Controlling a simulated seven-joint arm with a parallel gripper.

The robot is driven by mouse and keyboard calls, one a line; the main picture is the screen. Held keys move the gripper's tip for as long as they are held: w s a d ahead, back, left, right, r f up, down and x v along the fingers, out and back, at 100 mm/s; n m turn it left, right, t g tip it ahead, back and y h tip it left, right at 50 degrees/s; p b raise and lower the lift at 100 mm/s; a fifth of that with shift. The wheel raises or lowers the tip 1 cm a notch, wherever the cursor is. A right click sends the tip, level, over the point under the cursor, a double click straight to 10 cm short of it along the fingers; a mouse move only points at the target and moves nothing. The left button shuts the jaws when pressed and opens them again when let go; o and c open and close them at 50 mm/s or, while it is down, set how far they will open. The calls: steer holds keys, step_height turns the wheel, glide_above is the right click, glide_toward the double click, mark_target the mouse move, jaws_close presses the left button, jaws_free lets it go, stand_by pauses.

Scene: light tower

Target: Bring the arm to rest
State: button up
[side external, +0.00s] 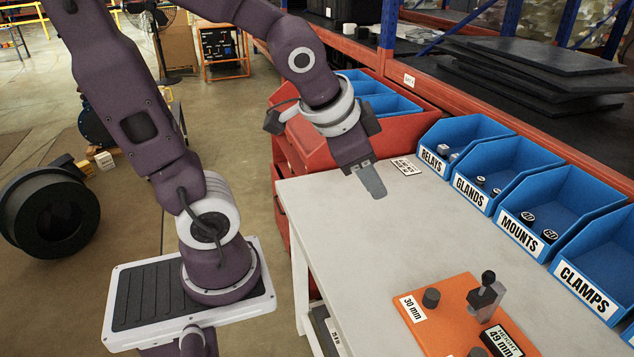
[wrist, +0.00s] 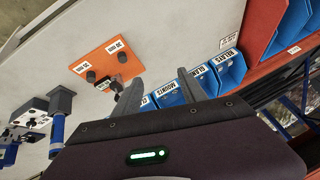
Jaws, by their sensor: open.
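My arm is raised over the far left end of the grey table (side external: 420,235). My gripper (side external: 376,190) hangs above the tabletop, clear of every object in the side view. In the wrist view, its two fingers (wrist: 158,88) stand apart with nothing between them. An orange board (side external: 428,318) lies on the table toward the front, away from my gripper; it also shows in the wrist view (wrist: 108,58). It carries a dark cylinder (side external: 431,298), a grey piece with a black knob (side external: 486,295) and labels.
Blue bins labelled RELAYS (side external: 459,138), GLANDS (side external: 494,172), MOUNTS (side external: 545,208) and CLAMPS (side external: 600,260) line the table's far edge. A red cabinet (side external: 405,127) stands behind my gripper. In the wrist view, grey and blue devices (wrist: 40,120) sit at the left. The middle of the table is clear.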

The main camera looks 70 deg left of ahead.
steer(key=s+d+r+n+h, duration=0.1)
steer(key=s+d+r+n, duration=0.1)
steer(key=s, duration=0.8)
steer(key=d+r, duration=0.1)
steer(key=d, duration=0.1)
steer(key=shift+s+d+n+g+h, duration=0.3)
steer(key=shift+d+g+h, duration=0.05)
steer(key=shift+g+h, duration=0.05)
